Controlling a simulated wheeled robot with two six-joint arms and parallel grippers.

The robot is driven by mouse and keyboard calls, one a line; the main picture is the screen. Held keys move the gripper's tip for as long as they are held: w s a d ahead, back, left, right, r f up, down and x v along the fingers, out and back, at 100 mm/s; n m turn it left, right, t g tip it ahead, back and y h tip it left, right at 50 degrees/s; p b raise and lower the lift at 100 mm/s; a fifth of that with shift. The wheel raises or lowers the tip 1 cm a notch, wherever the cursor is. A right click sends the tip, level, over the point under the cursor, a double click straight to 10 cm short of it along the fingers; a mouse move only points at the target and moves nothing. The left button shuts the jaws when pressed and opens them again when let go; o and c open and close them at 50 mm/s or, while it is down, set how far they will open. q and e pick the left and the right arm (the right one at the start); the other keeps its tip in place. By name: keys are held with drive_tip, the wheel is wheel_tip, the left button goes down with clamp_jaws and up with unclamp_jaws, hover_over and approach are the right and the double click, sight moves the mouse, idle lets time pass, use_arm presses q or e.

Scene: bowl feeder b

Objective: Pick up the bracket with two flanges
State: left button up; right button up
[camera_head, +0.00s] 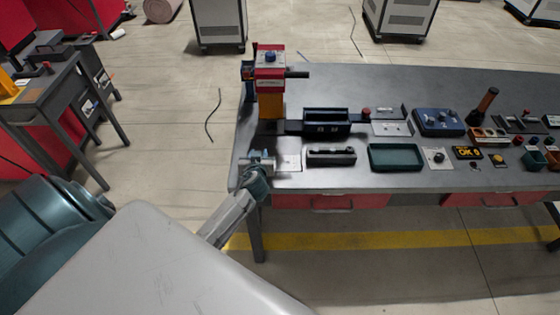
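My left gripper (257,160) is over the near left corner of the grey workbench (350,86), with its arm coming in from the lower left. It is small in the view, and I cannot tell whether its fingers are open or shut, or whether anything is between them. A pale flat plate (289,163) lies just to the right of the gripper. I cannot make out for certain a bracket with two flanges; it may be too small to tell or hidden by the gripper. My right gripper is not in view.
A red and orange press-like device (270,82) stands behind the gripper. To the right are a black fixture (326,121), a black holder (331,157), a green tray (396,157) and a blue box (437,121). The bench's back strip is clear.

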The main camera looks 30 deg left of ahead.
use_arm(q)
clamp_jaws()
